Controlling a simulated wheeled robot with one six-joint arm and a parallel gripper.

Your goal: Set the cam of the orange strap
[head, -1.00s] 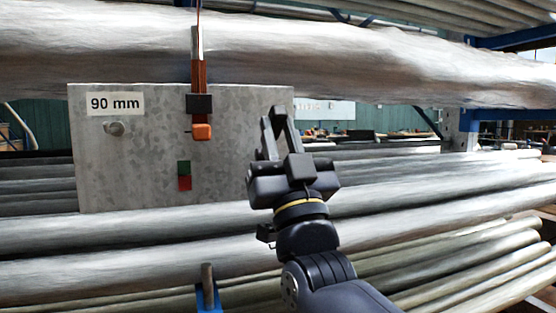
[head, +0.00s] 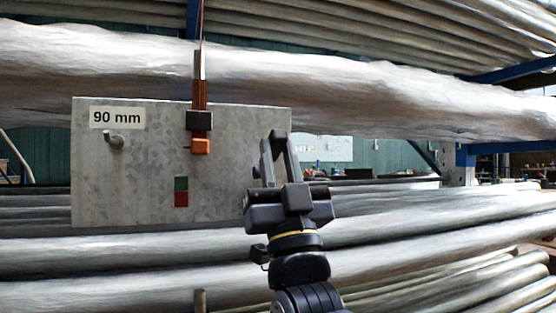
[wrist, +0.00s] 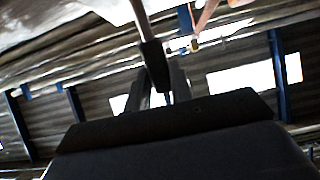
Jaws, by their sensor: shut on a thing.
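The orange strap (head: 200,95) hangs down over the big pipe in front of a grey metal plate (head: 150,188). A black cam buckle (head: 199,121) sits on it near the plate's top, with an orange tab (head: 200,147) just below. A green-over-red mark (head: 181,191) is lower on the plate. My gripper (head: 275,140) points upward by the plate's right edge, to the right of the cam and apart from it.
A "90 mm" label (head: 117,117) and a short peg (head: 114,140) are at the plate's upper left. A large silvery pipe (head: 370,95) runs above the plate; more pipes (head: 420,210) run below. Open space shows to the right of my gripper, between the pipes.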

